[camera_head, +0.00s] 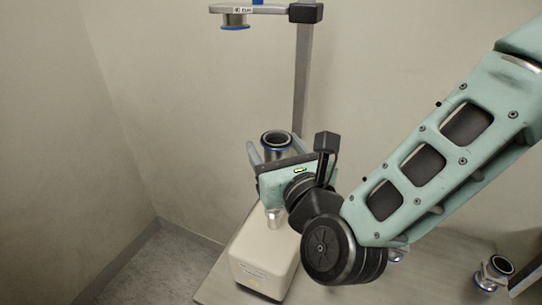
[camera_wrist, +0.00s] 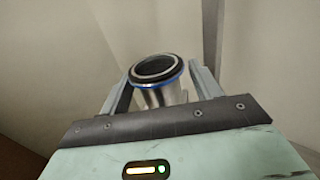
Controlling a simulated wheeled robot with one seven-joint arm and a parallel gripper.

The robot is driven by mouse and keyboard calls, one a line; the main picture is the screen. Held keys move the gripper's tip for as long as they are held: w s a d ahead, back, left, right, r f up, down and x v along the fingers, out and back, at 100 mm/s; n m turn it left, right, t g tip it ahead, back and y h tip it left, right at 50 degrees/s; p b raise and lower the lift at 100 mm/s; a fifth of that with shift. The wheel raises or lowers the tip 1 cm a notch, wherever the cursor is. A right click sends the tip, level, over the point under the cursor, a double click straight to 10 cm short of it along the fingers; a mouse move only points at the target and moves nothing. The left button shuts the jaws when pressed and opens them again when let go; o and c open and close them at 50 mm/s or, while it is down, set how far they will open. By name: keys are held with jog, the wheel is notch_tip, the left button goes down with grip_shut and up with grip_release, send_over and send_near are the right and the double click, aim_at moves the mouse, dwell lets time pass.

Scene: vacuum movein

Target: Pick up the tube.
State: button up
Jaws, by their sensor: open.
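The tube (camera_head: 276,143) is a short metal cylinder with a dark open top and a blue ring. It stands upright above the cream machine base. My gripper (camera_head: 279,147) is open, with one finger on each side of the tube. In the wrist view the tube (camera_wrist: 157,80) rises between the two fingers of my gripper (camera_wrist: 160,86). I cannot tell whether either finger touches it. The tube's lower part is hidden behind the gripper body.
A cream machine (camera_head: 262,255) stands on the table (camera_head: 215,288), with a grey post (camera_head: 302,75) rising behind. An upper arm with a metal fitting (camera_head: 235,20) overhangs at the top. Another metal fitting (camera_head: 494,272) stands at the lower right. Walls close in behind and left.

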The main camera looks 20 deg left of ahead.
jog(key=shift+r, duration=0.1)
jog(key=c, duration=1.2)
